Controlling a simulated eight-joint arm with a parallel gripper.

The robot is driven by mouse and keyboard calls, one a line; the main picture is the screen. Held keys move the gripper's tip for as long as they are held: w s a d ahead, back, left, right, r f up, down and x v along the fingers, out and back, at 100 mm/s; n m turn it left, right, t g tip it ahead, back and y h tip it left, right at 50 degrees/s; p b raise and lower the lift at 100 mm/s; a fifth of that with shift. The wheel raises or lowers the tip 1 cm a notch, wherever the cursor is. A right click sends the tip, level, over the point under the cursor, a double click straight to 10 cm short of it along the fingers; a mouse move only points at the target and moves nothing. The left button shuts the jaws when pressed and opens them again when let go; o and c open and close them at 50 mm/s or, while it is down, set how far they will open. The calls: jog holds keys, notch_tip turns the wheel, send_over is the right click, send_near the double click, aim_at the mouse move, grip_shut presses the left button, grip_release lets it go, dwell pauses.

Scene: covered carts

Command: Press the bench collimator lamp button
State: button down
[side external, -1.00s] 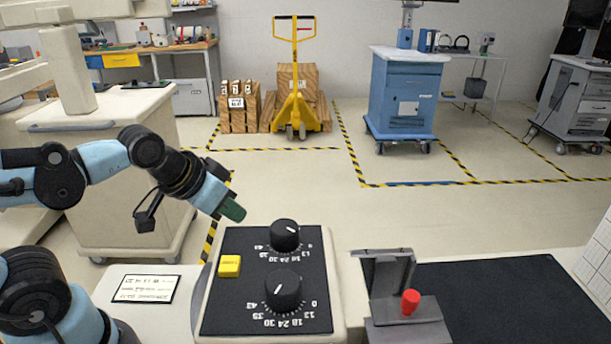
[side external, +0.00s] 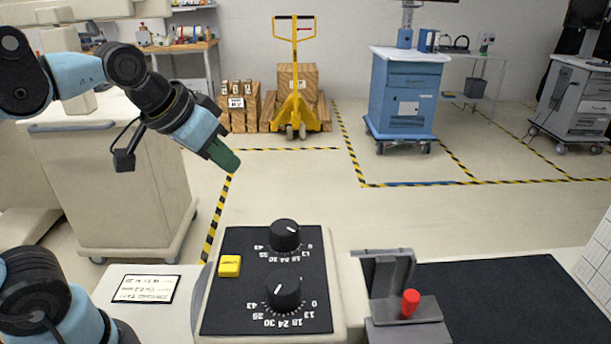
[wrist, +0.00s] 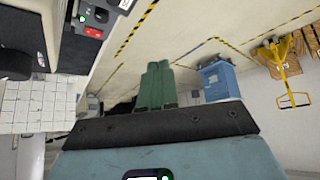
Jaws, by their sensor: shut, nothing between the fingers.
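A black-topped control panel (side external: 240,300) stands in the foreground of the side view. A yellow square button (side external: 229,266) sits on its left part, beside two black dials, an upper one (side external: 285,236) and a lower one (side external: 284,291). My gripper (side external: 228,160), with dark green fingers, is shut and empty. It is in the air well above the button and apart from the panel, tilted down to the right. In the wrist view the green fingers (wrist: 155,85) are together with nothing held. I cannot make out the yellow button in the wrist view.
A grey unit with a red knob (side external: 411,302) stands right of the panel, next to a black mat (side external: 510,300). A white label plate (side external: 147,289) lies left of the panel. A covered cart (side external: 110,190) stands behind. Open floor lies beyond.

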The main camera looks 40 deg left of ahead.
notch_tip(320, 180, up, 14)
jog(key=m+g+h, duration=0.8)
jog(key=m+h, duration=0.1)
jog(key=m, duration=0.1)
send_over(226, 257)
notch_tip(226, 257, down, 4)
jog(key=shift+f, duration=0.55)
jog(key=shift+f, duration=4.35)
jog(key=shift+f, duration=0.1)
jog(key=shift+f, duration=0.35)
